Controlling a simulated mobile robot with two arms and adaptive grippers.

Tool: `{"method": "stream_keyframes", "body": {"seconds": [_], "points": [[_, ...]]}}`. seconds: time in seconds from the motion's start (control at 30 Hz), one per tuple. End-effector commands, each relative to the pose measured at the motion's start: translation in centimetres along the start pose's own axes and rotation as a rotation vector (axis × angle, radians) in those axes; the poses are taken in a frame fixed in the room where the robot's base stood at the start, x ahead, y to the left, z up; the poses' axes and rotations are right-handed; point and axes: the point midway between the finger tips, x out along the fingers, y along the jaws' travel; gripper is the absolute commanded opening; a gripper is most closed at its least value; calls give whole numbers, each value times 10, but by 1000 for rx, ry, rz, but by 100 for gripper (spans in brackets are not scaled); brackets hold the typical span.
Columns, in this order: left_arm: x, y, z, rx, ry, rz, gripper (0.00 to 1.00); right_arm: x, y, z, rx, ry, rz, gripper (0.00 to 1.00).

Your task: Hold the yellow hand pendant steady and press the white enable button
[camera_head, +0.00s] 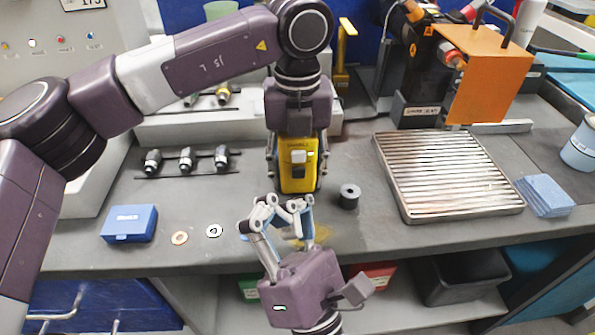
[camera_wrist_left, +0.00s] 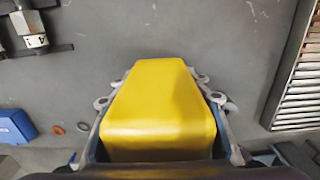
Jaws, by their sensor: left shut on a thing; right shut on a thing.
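The yellow hand pendant (camera_head: 297,178) hangs upright under my left gripper (camera_head: 297,155), whose fingers are shut on its two sides. In the left wrist view, the pendant's plain yellow body (camera_wrist_left: 160,105) fills the space between the fingers. The white enable button (camera_head: 298,157) faces the head camera on the pendant's upper front; it is hidden in the wrist view. My right gripper (camera_head: 284,206) is in front of and below the pendant, its fingertips close together. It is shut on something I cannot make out. In the picture, its tips lie below the white button.
A spool (camera_head: 349,196) stands just right of the pendant. A ribbed metal plate (camera_head: 447,175) lies farther right. A blue box (camera_head: 129,223) and two rings (camera_head: 214,230) lie at left on the grey bench. Metal fittings (camera_head: 186,160) stand behind them.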

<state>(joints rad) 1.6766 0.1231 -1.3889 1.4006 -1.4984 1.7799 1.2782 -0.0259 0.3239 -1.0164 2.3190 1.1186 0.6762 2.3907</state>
Motion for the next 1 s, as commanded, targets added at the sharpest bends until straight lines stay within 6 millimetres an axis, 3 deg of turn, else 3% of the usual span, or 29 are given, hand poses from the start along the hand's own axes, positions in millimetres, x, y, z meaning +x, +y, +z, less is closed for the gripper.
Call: {"method": "stream_keyframes", "body": {"seconds": [0.13,0.17,0.3,0.67,0.77,1.0], "points": [[0,0,0,0,-1,-1,6,0,0,0,0,0,0,0],[0,0,0,0,-1,-1,47,0,0,0,0,0,0,0],[0,0,0,0,-1,0,63,0,0,0,-1,0,0,0],[-4,0,0,-1,-1,-1,65,0,0,0,-1,0,0,0],[-15,0,1,-1,-2,-1,65,0,0,0,-1,0,0,0],[-65,0,1,-1,-4,-1,65,0,0,0,0,0,0,0]]}}
